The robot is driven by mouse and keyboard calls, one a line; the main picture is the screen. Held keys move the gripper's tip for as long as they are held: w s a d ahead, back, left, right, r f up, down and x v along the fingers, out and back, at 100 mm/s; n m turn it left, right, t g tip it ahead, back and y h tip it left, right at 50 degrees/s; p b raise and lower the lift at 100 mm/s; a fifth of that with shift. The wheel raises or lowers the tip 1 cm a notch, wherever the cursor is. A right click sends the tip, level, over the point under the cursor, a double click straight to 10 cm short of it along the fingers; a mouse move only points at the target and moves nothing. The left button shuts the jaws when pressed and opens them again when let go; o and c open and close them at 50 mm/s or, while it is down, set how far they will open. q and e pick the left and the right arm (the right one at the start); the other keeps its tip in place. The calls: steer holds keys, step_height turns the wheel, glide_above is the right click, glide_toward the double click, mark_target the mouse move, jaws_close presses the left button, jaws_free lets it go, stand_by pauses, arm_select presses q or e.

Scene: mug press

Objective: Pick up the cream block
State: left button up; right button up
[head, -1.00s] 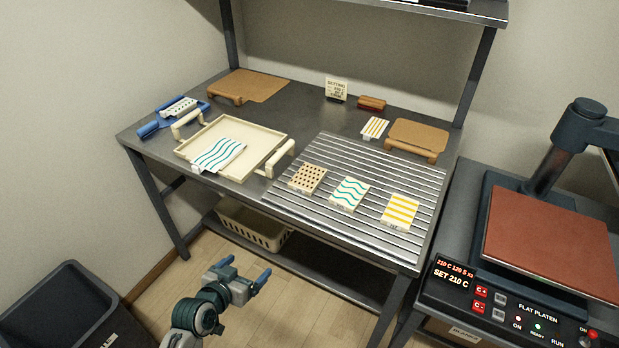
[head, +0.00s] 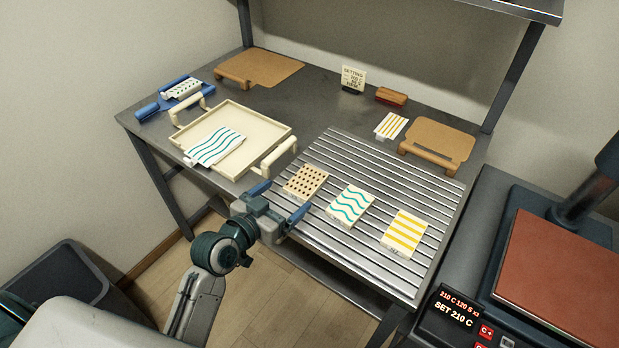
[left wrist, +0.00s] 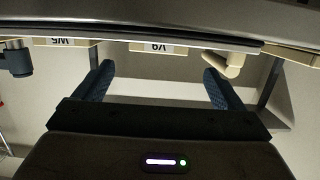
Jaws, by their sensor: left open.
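Three flat patterned pieces lie in a row on the ribbed metal rack (head: 425,178): a tan dotted one (head: 305,182), a cream one with teal waves (head: 350,204) and a pale one with yellow stripes (head: 404,232). I cannot tell for certain which is the cream block. My left gripper (head: 281,202) is open and empty near the rack's front edge, close to the dotted piece. The left wrist view shows its spread fingers (left wrist: 157,75), with a cream label (left wrist: 165,47) beyond them, seen upside down. My right gripper is not in view.
A cream tray (head: 262,122) with raised handles holds a teal-waved sheet (head: 215,146). Brown boards (head: 270,66) and a red-brown block (head: 391,96) are at the back. A press with a red platen (head: 560,265) stands right; a dark bin (head: 60,280) stands left.

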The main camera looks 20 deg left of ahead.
mark_target(304, 184)
arm_select(q)
steer(key=shift+x, duration=1.1)
steer(key=shift+w+d+f, duration=0.1)
steer(key=shift+w+d, duration=0.05)
steer(key=shift+w, duration=0.15)
steer(key=p+x, duration=0.1)
steer(key=x, duration=0.3)
steer(key=shift+w+f, duration=0.1)
steer(key=shift+f, duration=0.1)
steer(key=shift+w+d+f, duration=0.1)
steer(key=shift+w+d, duration=0.1)
steer(key=shift+w, duration=0.1)
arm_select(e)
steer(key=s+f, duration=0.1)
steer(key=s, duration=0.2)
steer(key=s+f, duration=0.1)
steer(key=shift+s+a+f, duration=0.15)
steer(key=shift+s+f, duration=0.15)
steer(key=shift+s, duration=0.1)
arm_select(q)
steer(key=shift+c, duration=0.2)
steer(key=c, duration=1.1)
